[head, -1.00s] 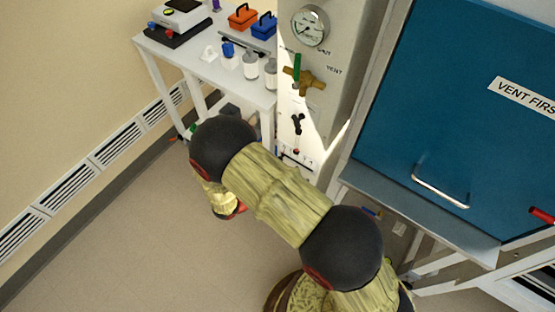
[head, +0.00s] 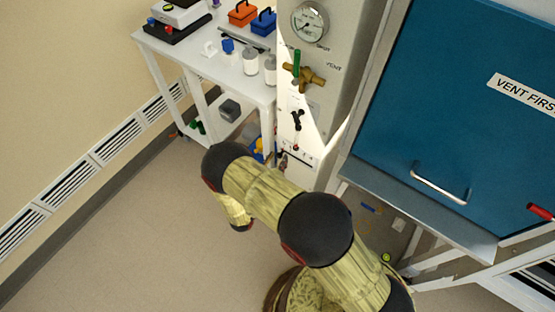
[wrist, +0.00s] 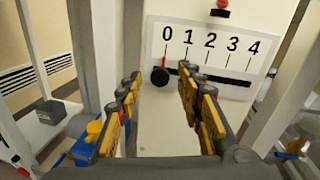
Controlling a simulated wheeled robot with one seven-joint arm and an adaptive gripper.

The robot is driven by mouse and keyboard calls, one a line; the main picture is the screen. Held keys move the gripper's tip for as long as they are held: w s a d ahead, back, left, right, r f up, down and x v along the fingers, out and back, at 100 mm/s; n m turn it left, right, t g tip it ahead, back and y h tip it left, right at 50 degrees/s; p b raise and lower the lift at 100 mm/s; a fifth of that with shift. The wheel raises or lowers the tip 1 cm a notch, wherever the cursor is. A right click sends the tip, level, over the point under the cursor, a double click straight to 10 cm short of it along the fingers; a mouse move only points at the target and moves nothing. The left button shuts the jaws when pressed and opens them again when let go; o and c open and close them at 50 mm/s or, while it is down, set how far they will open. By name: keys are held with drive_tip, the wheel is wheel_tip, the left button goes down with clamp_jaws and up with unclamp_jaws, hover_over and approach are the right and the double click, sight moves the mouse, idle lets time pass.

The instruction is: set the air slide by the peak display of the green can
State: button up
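In the wrist view a white scale plate (wrist: 206,55) marked 0 to 4 is fixed on the pale panel, with a dark slot below the numbers. The slide's dark knob (wrist: 160,76) stands at the 0 end, below the 0. My gripper (wrist: 159,80) is open, its yellow-and-grey fingers on either side of the knob in the picture. I cannot tell whether they touch it. In the head view my arm hides the gripper and most of the scale. I cannot make out a green can or a peak display with certainty.
A round gauge (head: 309,22), a brass valve with a green handle (head: 303,72) and a black lever (head: 297,120) are on the panel above. A white table (head: 225,75) with several items stands left. The blue hatch (head: 455,110) is right. Floor at left is clear.

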drive_tip(key=shift+w+d, duration=0.25)
drive_tip(key=shift+w, duration=0.15)
clamp_jaws()
idle(0.4)
idle(0.4)
